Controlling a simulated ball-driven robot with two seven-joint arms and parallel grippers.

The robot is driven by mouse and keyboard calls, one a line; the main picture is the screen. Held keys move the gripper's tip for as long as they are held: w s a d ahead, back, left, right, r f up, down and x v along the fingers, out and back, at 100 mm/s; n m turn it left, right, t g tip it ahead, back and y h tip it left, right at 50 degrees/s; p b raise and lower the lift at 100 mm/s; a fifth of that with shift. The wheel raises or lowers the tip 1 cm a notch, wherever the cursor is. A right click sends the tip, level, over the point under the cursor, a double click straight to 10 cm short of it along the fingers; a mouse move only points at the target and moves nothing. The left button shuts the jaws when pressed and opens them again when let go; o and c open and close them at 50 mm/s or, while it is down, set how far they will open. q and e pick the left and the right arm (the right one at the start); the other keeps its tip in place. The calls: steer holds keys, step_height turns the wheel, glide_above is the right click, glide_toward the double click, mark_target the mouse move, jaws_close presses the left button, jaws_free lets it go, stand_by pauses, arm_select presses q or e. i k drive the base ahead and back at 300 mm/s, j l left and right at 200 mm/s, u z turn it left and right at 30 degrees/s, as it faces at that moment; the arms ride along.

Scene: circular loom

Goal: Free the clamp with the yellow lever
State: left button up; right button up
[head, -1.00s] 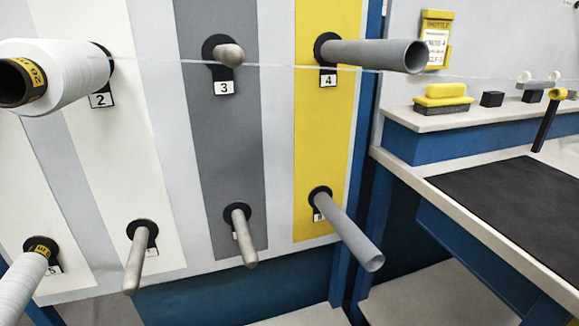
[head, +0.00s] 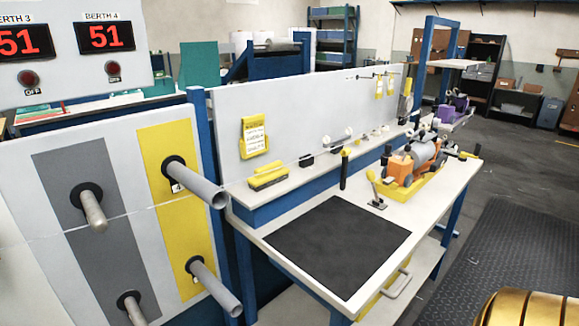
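A small clamp with a yellow lever (head: 371,176) stands on the white workbench in the head view, right of the black mat. Its lever tilts up to the left from a dark metal base. Just behind and right of it is an orange and grey device (head: 402,166) on a yellow base. The clamp is too small to tell whether it grips anything. Neither of my grippers is in view.
The black mat (head: 338,243) on the workbench is bare. A black post with a yellow top (head: 344,170) stands behind the mat. A yellow block (head: 268,174) lies on the raised shelf. Grey tubes (head: 195,183) stick out from the panel at left.

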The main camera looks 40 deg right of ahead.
mark_target(370, 174)
steer(key=z, duration=1.9)
